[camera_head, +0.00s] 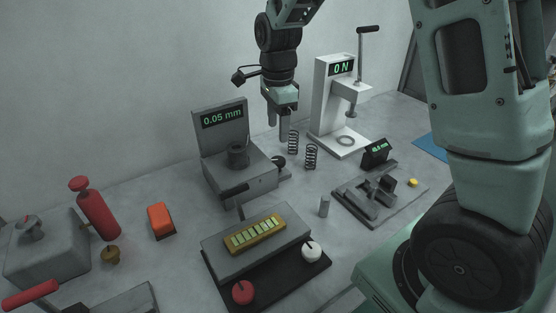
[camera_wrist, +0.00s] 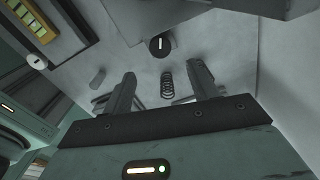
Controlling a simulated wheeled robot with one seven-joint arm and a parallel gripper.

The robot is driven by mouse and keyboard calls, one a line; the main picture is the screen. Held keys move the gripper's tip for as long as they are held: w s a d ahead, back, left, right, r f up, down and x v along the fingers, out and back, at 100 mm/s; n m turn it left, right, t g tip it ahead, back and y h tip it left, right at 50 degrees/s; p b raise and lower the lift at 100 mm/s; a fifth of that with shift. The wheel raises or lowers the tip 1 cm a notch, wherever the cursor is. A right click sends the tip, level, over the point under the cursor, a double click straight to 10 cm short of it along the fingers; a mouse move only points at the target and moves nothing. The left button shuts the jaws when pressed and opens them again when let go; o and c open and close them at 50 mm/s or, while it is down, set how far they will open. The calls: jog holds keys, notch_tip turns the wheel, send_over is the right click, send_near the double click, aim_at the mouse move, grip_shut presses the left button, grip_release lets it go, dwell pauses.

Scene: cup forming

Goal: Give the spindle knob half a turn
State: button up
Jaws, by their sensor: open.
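The spindle knob (camera_head: 279,162) is a round black knob on the right side of the grey machine (camera_head: 232,176) whose screen reads 0.05 mm. In the wrist view the knob (camera_wrist: 160,46) faces me, with a white mark that stands about upright. My gripper (camera_head: 278,124) hangs fingers-down above the knob in the head view. In the wrist view my gripper (camera_wrist: 163,73) has its two fingers apart with nothing held between them. The knob shows just beyond the fingertips, apart from them.
Two black springs (camera_head: 293,143) stand right of the knob, near the white force stand (camera_head: 327,105) reading 0 N. A small grey cylinder (camera_head: 324,206) and a grey fixture (camera_head: 368,212) stand nearer. A grey box with a yellow gauge strip (camera_head: 256,237) stands in front.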

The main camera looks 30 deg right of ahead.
aim_at(278, 159)
notch_tip(278, 159, down, 12)
jog(key=shift+r, duration=0.2)
jog(key=c, duration=1)
jog(key=shift+r+n, duration=0.1)
jog(key=shift+n, duration=0.3)
jog(key=shift+n+p, duration=0.35)
jog(key=shift+n, duration=0.55)
jog(key=shift+n+p, duration=0.55)
jog(key=shift+n, duration=1.25)
